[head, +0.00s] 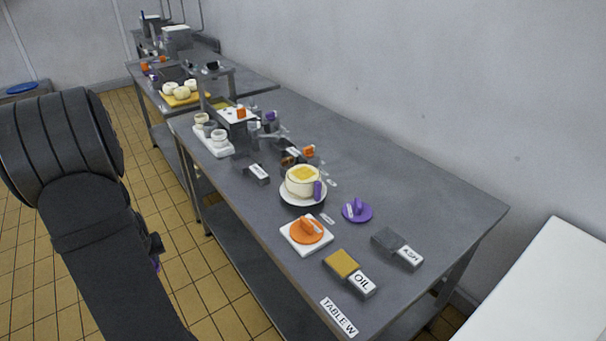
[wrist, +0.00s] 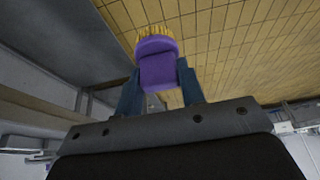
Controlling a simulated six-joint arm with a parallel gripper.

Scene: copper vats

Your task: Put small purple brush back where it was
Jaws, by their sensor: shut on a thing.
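The small purple brush (wrist: 158,68) with yellow bristles is held between the two fingers of my gripper (wrist: 160,88) in the wrist view. Its bristles point away from the gripper, with the tiled floor behind. In the head view my arm fills the left side, off the table's edge. The gripper is mostly hidden there behind the arm; only a sliver of purple shows beside it. The table (head: 410,185) labelled TABLE W stands to the right of the arm, apart from it.
On the table are an OIL block with a yellow top (head: 342,263), a grey labelled block (head: 388,240), a purple handled disc (head: 358,214), an orange handled disc (head: 307,236) on a white plate, and a cream pot (head: 299,188). The table's right back area is clear.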

